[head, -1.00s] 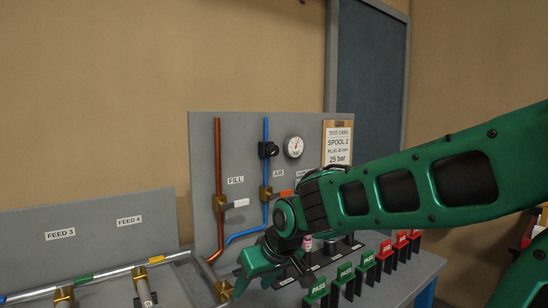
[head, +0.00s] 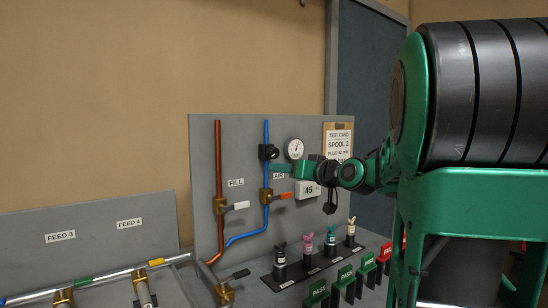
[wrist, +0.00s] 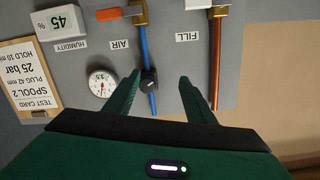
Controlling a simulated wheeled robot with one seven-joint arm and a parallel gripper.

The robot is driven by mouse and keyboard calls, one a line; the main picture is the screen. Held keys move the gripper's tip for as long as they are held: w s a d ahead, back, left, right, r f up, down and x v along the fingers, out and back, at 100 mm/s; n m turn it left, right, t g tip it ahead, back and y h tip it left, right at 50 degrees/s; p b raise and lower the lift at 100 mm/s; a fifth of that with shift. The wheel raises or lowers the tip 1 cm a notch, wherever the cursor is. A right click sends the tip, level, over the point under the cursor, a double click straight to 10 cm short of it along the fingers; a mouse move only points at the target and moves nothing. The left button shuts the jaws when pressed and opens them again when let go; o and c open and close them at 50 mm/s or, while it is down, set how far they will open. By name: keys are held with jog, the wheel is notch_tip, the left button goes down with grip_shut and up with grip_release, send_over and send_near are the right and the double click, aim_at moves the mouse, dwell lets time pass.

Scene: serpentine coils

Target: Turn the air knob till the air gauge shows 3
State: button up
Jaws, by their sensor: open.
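The black air knob (head: 268,151) sits on the blue pipe on the grey panel, and it shows in the wrist view (wrist: 148,79). The round white air gauge (head: 295,149) is beside it. In the wrist view the gauge (wrist: 102,84) appears upside down, and its reading is too small to tell. My gripper (head: 274,168) is at the panel, just below the knob in the head view. In the wrist view my gripper (wrist: 160,80) is open and empty. The knob appears between the fingers, close to the left one; I cannot tell whether they touch.
A 45 humidity display (head: 308,189) and a test card (head: 339,140) are to the right. A white FILL lever (head: 236,206) and an orange AIR lever (head: 281,196) are lower on the pipes. Several capped bottles and PASS blocks (head: 316,292) stand on the bench below.

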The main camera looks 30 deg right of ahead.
aim_at(275, 153)
jog(key=d+r+t, duration=0.1)
jog(key=d+r, duration=0.2)
jog(key=shift+m, duration=0.3)
jog(key=w, duration=1)
jog(key=shift+d+r, duration=0.1)
jog(key=shift+r, duration=0.1)
jog(key=c, duration=1)
